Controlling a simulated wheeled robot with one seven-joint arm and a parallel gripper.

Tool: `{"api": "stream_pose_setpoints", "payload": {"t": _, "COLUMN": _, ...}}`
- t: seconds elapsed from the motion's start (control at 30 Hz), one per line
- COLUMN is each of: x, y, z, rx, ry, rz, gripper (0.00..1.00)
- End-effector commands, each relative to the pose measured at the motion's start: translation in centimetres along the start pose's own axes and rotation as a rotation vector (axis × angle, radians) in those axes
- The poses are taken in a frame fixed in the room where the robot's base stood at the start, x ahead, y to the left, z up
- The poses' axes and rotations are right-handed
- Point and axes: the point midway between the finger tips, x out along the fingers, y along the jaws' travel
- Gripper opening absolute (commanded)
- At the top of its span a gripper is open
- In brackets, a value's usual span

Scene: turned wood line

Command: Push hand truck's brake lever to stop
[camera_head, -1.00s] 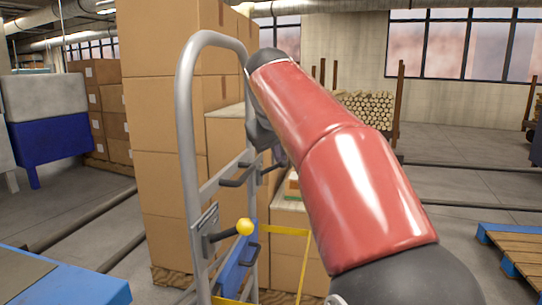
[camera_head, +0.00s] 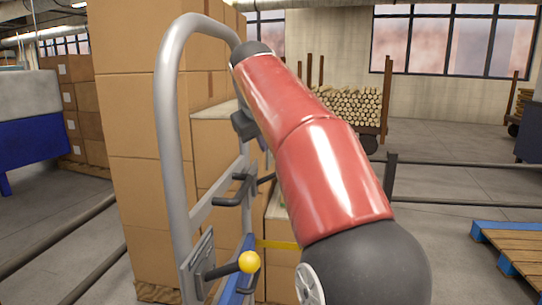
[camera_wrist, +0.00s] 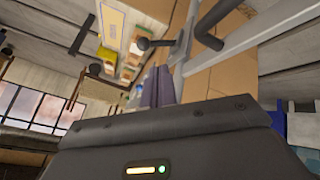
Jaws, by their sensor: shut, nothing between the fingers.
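The grey tubular hand truck (camera_head: 172,130) stands upright left of my red arm in the head view. Its brake lever (camera_head: 249,262), a dark rod with a yellow ball knob, sticks out to the right from a plate low on the near upright. In the wrist view, my gripper (camera_wrist: 157,76) is shut and empty, its fingers pointing toward grey frame tubes (camera_wrist: 250,38) and a dark-knobbed rod. I cannot tell which lever that rod is. No contact with the yellow knob shows.
Tall stacked cardboard boxes (camera_head: 140,110) stand right behind the hand truck. Dark handles (camera_head: 232,190) stick out from its frame above the knob. A blue-edged pallet (camera_head: 510,245) lies at right. Dark rails and posts cross the floor; a log rack (camera_head: 350,105) stands behind.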

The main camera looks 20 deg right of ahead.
Motion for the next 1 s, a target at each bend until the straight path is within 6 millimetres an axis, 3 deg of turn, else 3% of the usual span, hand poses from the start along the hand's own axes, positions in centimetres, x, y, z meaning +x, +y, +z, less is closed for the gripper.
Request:
{"api": "stream_pose_setpoints", "payload": {"t": 0.5, "x": 10.1, "y": 0.3, "z": 0.1, "rx": 0.002, "ry": -0.004, "rz": -0.001, "gripper": 0.00}}
{"api": "stream_pose_setpoints", "payload": {"t": 0.7, "x": 11.9, "y": 1.9, "z": -0.1, "rx": 0.002, "ry": -0.002, "rz": 0.000, "gripper": 0.00}}
{"api": "stream_pose_setpoints", "payload": {"t": 1.0, "x": 12.6, "y": 2.4, "z": -0.1, "rx": 0.000, "ry": 0.000, "rz": -0.001, "gripper": 0.00}}
